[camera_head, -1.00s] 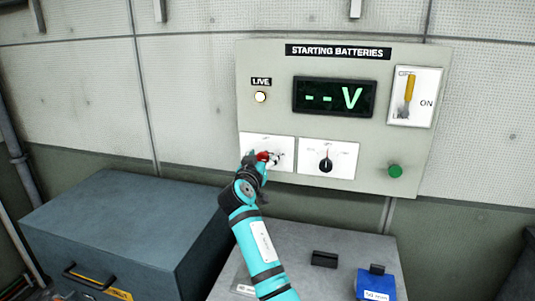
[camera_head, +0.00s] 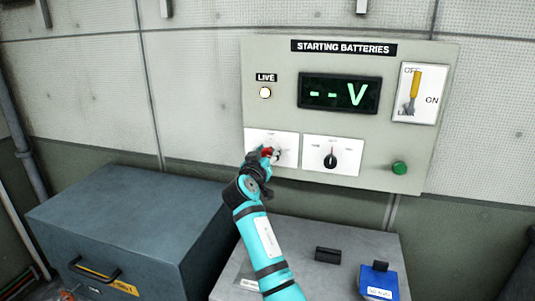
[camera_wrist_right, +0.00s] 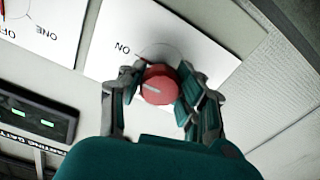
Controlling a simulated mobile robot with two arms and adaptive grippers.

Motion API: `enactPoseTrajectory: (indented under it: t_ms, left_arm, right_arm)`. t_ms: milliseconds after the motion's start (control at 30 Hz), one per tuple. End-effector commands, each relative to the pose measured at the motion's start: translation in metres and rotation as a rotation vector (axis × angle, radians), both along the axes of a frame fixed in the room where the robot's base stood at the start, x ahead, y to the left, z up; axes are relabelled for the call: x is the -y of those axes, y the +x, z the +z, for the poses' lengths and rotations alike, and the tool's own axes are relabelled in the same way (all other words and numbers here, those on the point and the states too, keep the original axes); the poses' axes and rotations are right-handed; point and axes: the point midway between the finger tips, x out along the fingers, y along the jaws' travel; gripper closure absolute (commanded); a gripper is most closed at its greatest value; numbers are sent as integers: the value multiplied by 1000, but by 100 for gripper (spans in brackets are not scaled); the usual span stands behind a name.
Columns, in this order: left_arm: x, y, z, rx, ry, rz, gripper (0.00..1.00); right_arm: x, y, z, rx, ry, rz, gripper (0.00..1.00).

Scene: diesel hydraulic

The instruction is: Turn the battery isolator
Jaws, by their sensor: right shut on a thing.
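The battery isolator is a red round knob (camera_wrist_right: 158,85) with a pale mark, on a white plate (camera_wrist_right: 115,30) that reads ON. In the head view the red knob (camera_head: 268,152) is mostly hidden behind my right gripper (camera_head: 266,156), low on the left of the panel. In the wrist view my right gripper (camera_wrist_right: 158,88) has one finger on each side of the knob and is shut on it. My left gripper is not in view.
The starting batteries panel (camera_head: 285,60) carries a dark display reading "--V", a live lamp (camera_head: 265,92), a black selector knob (camera_head: 330,160), a yellow-handled switch (camera_head: 415,82) and a green button (camera_head: 399,168). Below stand a blue-grey box (camera_head: 120,215) and a grey box (camera_head: 340,235) with a blue item (camera_head: 378,282).

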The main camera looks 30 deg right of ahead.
Motion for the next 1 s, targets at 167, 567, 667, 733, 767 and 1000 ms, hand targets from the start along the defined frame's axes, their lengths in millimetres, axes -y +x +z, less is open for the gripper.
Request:
enactPoseTrajectory:
  t_ms: [167,567,667,733,767,1000]
  left_arm:
    - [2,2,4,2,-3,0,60]
    - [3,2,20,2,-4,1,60]
    - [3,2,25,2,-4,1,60]
    - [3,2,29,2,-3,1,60]
    - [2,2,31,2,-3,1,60]
    - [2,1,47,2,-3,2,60]
  right_arm:
    - [0,0,1,-61,-53,0,100]
    - [0,1,3,-323,-278,1,100]
    - [-1,1,3,-394,-340,1,100]
    - [-1,1,3,-447,-384,1,100]
    - [0,1,3,-468,-402,1,100]
    - [-1,1,4,-641,-551,1,100]
